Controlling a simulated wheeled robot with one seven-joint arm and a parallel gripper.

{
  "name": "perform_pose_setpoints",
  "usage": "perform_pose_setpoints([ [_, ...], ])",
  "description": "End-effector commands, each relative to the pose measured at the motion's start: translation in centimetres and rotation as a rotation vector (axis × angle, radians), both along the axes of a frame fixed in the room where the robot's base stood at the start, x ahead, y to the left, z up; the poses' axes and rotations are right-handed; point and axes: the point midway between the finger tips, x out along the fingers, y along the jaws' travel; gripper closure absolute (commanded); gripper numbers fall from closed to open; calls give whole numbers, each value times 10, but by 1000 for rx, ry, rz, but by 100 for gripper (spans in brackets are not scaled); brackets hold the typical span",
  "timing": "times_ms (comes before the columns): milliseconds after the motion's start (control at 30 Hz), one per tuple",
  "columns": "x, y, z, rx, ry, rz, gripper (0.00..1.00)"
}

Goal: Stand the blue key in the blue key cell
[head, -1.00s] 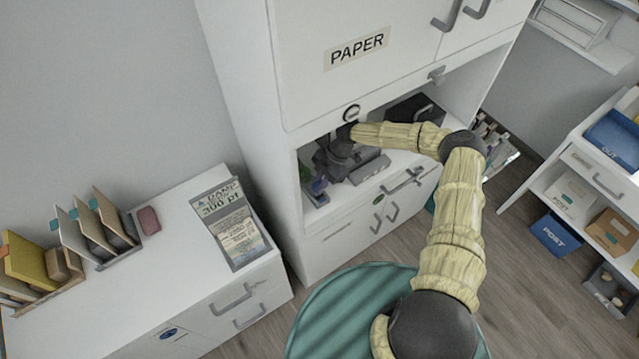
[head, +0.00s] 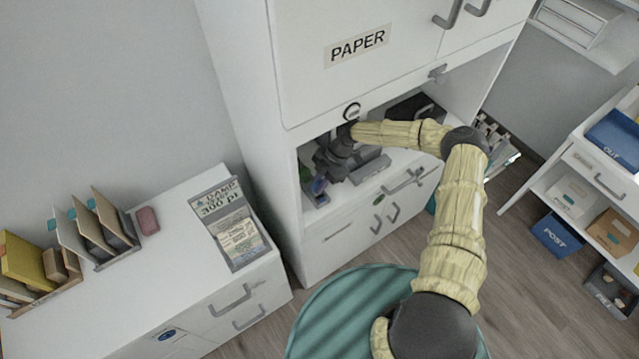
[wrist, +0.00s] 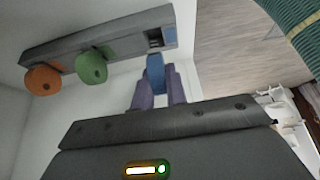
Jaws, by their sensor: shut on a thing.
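The blue key (wrist: 155,73) is held between the two purple-grey fingers of my gripper (wrist: 158,88) in the wrist view. The grey key rack (wrist: 100,36) lies beyond it, with an orange key (wrist: 43,81) and a green key (wrist: 95,67) standing in it. Its dark, open cell (wrist: 154,42) beside the blue mark (wrist: 170,36) is the blue key cell. The blue key's far end is close to this cell; I cannot tell whether they touch. In the head view my gripper (head: 322,178) is inside the shelf opening, and my arm hides part of it.
The cabinet's shelf opening is bounded by the PAPER door (head: 357,47) above and a side wall at left. A grey box (head: 371,163) and a black box (head: 414,108) stand right of my gripper. A low white cabinet (head: 165,225) is at left.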

Motion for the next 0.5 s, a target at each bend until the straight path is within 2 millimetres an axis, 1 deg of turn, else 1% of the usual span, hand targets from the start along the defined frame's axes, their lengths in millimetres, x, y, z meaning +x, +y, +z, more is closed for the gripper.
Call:
perform_pose_setpoints([
  [500,0,0,-10,-1,0,1,100],
])
